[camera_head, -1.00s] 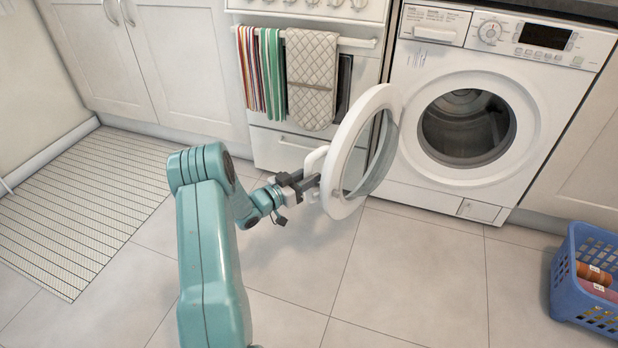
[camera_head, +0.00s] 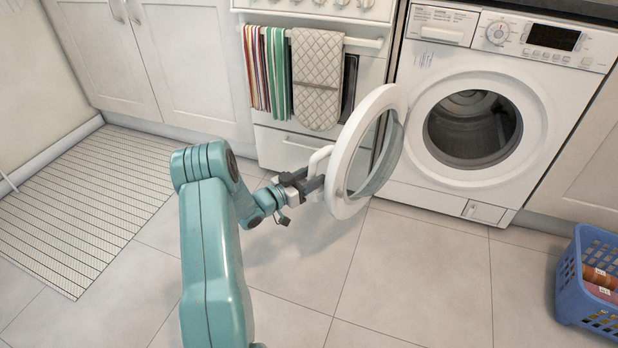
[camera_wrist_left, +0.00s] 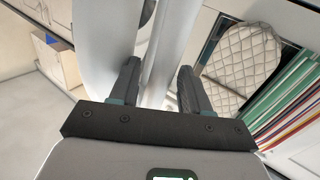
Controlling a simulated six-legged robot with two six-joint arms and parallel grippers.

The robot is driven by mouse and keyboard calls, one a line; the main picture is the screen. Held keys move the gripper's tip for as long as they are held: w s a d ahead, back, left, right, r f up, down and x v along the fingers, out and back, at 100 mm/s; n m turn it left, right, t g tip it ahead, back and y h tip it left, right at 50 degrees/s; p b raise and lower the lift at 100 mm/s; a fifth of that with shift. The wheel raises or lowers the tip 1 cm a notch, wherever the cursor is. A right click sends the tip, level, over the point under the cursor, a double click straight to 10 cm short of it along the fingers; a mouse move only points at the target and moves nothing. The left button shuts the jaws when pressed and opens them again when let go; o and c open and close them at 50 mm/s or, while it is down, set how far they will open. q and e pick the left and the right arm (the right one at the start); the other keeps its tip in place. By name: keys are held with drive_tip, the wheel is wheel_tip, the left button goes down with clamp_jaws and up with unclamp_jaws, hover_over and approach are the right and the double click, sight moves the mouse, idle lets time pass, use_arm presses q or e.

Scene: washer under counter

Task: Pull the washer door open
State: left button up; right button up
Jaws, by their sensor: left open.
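The white washer (camera_head: 497,110) stands at the right under the counter. Its round door (camera_head: 347,150) is swung wide open to the left, showing the dark drum opening (camera_head: 472,128). The door's white handle (camera_head: 318,158) is on the door's left side. My left gripper (camera_head: 313,186) is beside this handle, its jaws open. In the left wrist view the two fingers (camera_wrist_left: 158,88) are apart, with a pale upright part of the door between them. Whether the fingers touch it, I cannot tell. My right gripper is in neither view.
A white oven (camera_head: 290,142) with hanging towels and a quilted mitt (camera_head: 317,80) stands behind the door. A blue basket (camera_head: 590,285) is on the floor at the right. A striped mat (camera_head: 85,200) lies at the left. The middle floor is clear.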

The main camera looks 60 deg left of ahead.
use_arm(q)
drive_tip(key=s+d+p, duration=0.2)
drive_tip(key=s+p, duration=0.3)
drive_tip(key=s, duration=1.1)
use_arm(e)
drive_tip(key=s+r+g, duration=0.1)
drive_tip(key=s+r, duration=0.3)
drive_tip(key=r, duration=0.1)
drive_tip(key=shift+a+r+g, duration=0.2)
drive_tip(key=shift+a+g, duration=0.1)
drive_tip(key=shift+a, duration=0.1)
